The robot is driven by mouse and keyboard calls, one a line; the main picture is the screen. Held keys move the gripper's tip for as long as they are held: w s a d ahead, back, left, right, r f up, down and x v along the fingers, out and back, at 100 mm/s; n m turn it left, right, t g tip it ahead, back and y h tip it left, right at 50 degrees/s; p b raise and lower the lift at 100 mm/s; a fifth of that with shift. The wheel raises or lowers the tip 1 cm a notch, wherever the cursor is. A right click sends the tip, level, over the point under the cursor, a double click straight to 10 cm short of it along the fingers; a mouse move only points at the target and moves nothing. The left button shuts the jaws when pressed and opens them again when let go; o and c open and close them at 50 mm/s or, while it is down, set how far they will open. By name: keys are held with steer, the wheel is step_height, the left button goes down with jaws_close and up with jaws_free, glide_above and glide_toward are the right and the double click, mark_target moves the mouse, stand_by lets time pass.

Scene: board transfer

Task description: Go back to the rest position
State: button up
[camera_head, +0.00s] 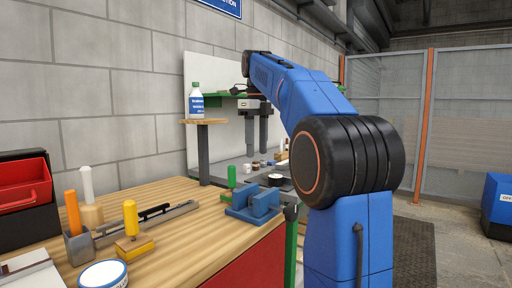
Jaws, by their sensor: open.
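My gripper (257,146) hangs from the end of my blue arm, fingers pointing down. Its two dark fingers stand apart with nothing visible between them. It is in front of a pale upright panel (198,72), above a grey surface beyond the wooden bench. A green strip (227,96) shows behind the gripper at the height of its body; I cannot tell what it is. My arm hides part of the area to the right.
The wooden workbench (185,222) holds a blue vise (252,207), a yellow-handled tool (131,218), an orange stick and a white tin (103,274). A bottle (196,101) stands on a small raised shelf (203,122). A red toolbox (25,190) is at left. A mesh fence (470,130) stands at right.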

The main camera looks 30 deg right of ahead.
steer(key=s+a+f+n+t, duration=0.3)
steer(key=s+a+f+n, duration=1)
steer(key=n, duration=0.4)
steer(key=s+a+f+n+t, duration=0.1)
steer(key=s+a+f+n, duration=0.1)
steer(key=s+f+n, duration=0.5)
steer(key=s+a+f+n, duration=0.2)
steer(key=s+f+n, duration=0.6)
steer(key=f, duration=0.7)
steer(key=shift+s+f+t, duration=0.15)
steer(key=shift+t, duration=0.25)
steer(key=shift+a, duration=0.1)
